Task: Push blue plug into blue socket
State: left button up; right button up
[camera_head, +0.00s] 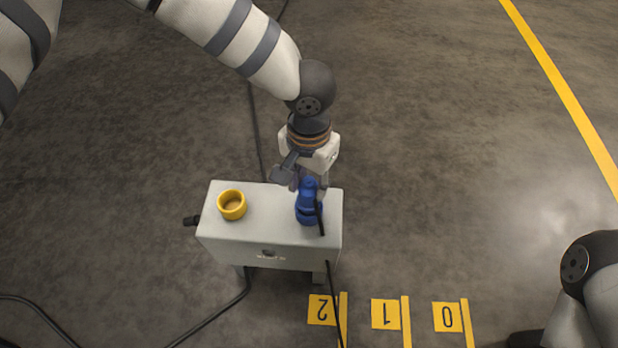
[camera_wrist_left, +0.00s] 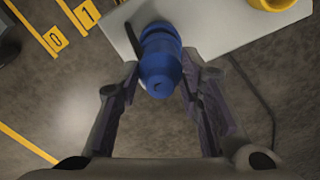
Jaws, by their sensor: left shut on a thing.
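The blue plug (camera_head: 309,188) stands upright at the right end of the grey box's top, lined up with the blue socket (camera_head: 308,216). In the left wrist view the plug (camera_wrist_left: 160,76) is nearest me, with the socket (camera_wrist_left: 158,38) behind it. I cannot tell how deep the plug sits. My left gripper (camera_head: 303,181) comes from above and behind; its fingers are shut on the plug from both sides, as the left wrist view (camera_wrist_left: 160,80) also shows. A dark strip runs beside the socket. My right gripper is not clearly in view.
The grey box (camera_head: 268,257) stands on short legs and also carries a yellow socket (camera_head: 232,205) at its left end. Black cables run across the floor. Yellow number markers (camera_head: 385,314) lie in front. My right arm shows at lower right. The floor around is mostly clear.

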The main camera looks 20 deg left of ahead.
pick_arm(q)
jog(key=shift+f+b, duration=0.35)
jog(key=shift+f, duration=0.6)
jog(key=o, duration=1.1)
jog(key=shift+o, duration=0.2)
